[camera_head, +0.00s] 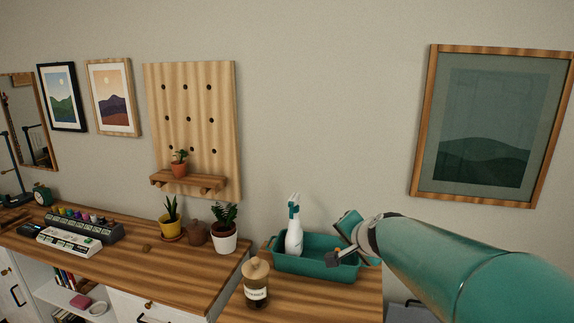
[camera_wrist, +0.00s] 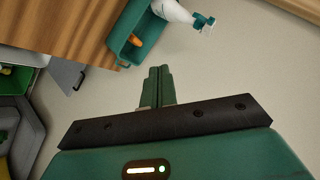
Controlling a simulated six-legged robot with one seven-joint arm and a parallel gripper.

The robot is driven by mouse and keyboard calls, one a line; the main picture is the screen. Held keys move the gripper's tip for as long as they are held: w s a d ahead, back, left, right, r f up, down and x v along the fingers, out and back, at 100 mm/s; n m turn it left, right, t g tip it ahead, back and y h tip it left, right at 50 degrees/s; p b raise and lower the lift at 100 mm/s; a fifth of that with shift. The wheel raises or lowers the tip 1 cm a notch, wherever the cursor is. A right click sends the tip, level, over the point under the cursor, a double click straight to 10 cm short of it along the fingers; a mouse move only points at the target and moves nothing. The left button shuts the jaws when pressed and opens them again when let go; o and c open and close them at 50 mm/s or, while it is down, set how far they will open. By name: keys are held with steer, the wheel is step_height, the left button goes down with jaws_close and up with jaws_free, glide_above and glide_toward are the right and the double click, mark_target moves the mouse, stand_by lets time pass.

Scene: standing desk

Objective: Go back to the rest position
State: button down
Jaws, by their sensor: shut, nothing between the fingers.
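My gripper (camera_wrist: 158,88) is shut and empty; its two green fingers touch in the wrist view. A white spray bottle (camera_head: 294,240) stands in the tray. In the wrist view the tray (camera_wrist: 122,42) and the bottle (camera_wrist: 176,10) are at the top, apart from the fingers.
A jar with a wooden lid (camera_head: 257,285) stands left of the tray on the wooden desk (camera_head: 330,292). Potted plants (camera_head: 224,238) stand further left, below a pegboard (camera_head: 192,120). A framed picture (camera_head: 490,130) hangs on the wall above my arm.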

steer(key=s+f+n+g, duration=0.1)
steer(key=s+n, duration=0.2)
steer(key=s, duration=0.6)
steer(key=s+d+f+n+g+h, duration=0.1)
steer(key=s+f+n+g, duration=0.1)
steer(key=s, duration=0.8)
steer(key=s+f+n+g+h, duration=0.1)
steer(key=s+n, duration=0.3)
steer(key=s, duration=0.5)
steer(key=shift+s+d+f+g, duration=0.35)
steer(key=shift+d+f+g, duration=0.05)
steer(key=shift+g, duration=0.2)
steer(key=shift+d, duration=0.1)
